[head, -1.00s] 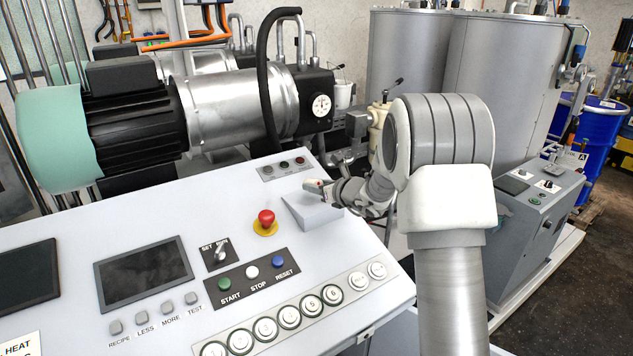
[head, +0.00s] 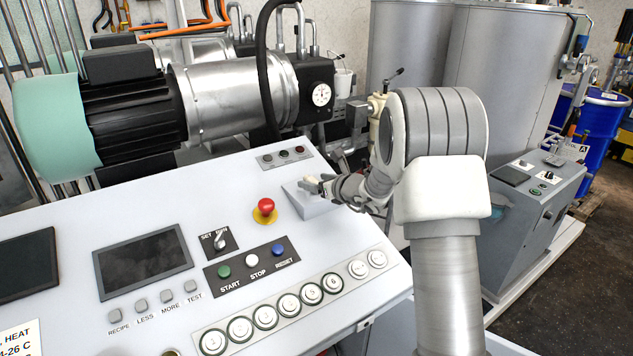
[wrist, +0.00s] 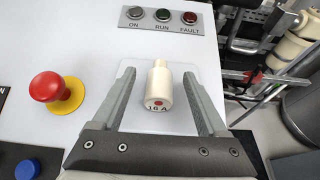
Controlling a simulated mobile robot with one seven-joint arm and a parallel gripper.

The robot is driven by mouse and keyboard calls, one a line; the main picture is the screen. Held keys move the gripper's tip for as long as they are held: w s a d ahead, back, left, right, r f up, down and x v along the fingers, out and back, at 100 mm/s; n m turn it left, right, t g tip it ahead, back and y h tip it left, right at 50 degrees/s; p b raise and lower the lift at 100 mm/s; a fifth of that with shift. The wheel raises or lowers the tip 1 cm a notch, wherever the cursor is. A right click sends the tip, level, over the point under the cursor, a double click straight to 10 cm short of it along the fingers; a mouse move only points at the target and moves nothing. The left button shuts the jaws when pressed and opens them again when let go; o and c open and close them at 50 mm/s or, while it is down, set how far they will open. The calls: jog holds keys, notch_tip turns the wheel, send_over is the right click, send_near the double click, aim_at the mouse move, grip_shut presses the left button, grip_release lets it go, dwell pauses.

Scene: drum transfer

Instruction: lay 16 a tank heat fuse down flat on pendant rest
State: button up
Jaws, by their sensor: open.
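The 16 A fuse (wrist: 158,90) is a cream cylinder with a narrower far end. Its wide near end carries a red dot and the marking "16 A". It appears to lie on its side on the pendant rest (wrist: 208,85), a pale raised block on the console that also shows in the head view (head: 308,204). My gripper (wrist: 159,76) is open, with one finger on each side of the fuse and a visible gap to both. In the head view my gripper (head: 331,187) is low over the rest, and the fuse (head: 311,184) shows beyond its fingers.
A red emergency-stop button (head: 265,207) on a yellow base stands left of the rest. A panel of three small lamps (head: 283,158) lies behind it. Start, stop and reset buttons (head: 251,261) are nearer. The console's right edge is close to the rest, with machinery beyond.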

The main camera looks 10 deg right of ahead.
jog(key=b+v, duration=0.2)
jog(key=v, duration=1.5)
jog(key=shift+d, duration=0.2)
jog(key=shift+s+r, duration=0.1)
jog(key=shift+s, duration=0.05)
